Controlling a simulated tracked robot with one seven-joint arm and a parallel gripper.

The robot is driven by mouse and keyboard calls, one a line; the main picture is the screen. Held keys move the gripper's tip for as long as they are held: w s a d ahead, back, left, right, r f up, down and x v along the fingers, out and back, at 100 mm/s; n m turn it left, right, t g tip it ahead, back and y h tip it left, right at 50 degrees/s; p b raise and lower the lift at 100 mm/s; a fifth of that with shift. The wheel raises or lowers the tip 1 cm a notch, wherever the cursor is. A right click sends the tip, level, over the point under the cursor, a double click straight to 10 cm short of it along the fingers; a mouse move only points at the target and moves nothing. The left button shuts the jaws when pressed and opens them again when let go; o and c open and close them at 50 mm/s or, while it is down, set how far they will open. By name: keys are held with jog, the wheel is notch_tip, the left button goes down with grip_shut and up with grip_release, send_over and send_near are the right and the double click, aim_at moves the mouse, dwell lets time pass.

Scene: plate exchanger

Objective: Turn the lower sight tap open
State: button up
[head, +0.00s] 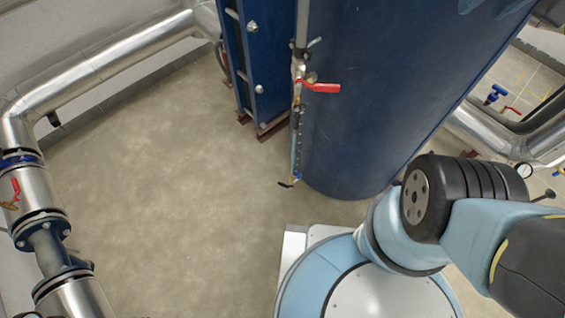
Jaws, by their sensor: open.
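A vertical sight fitting runs down the left side of a large blue tank (390,85). A tap with a red lever (321,88) sits on it; the lever points right, across the tank face. Below it, a thin tube (296,140) leads down to a small fitting with a dark handle (286,184) near the tank's foot. I cannot tell for sure from this view which of these is the lower sight tap. My arm shows at the lower right, apart from the fitting. My gripper is out of view.
A blue plate stack (259,60) stands left of the tank. Silver pipework (100,70) runs along the left wall, with a red-handled valve (15,188). More pipes and a gauge (524,170) are at the right. The floor (170,180) between is clear.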

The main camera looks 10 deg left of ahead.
jog(key=w+a+r+n+y, duration=0.25)
jog(key=a+r, duration=0.45)
jog(key=a, duration=0.5)
jog(key=w+a+r+n+t+y, duration=0.15)
jog(key=w+a+r, duration=0.25)
jog(key=a+r, duration=0.65)
jog(key=w+a+r+n+g+y, duration=0.1)
jog(key=w+a+r+y, duration=0.3)
jog(key=a, duration=1.1)
jog(key=w+a+f+n+g+h, duration=0.1)
jog(key=w+a+f, duration=0.35)
jog(key=f, duration=0.45)
jog(key=w+a+f+n+g+h, duration=0.1)
jog(key=w+a+f, duration=0.4)
jog(key=f, duration=0.4)
jog(key=w+a+f+n+g+h, duration=0.1)
jog(key=w+a+f+h, duration=0.15)
jog(key=w+f, duration=0.5)
jog(key=n+g+h, duration=0.3)
jog(key=n+h, duration=0.5)
jog(key=n, duration=0.3)
send_near(280, 182)
jog(key=x, duration=1)
jog(key=shift+s+f, duration=0.1)
jog(key=shift+f, duration=0.15)
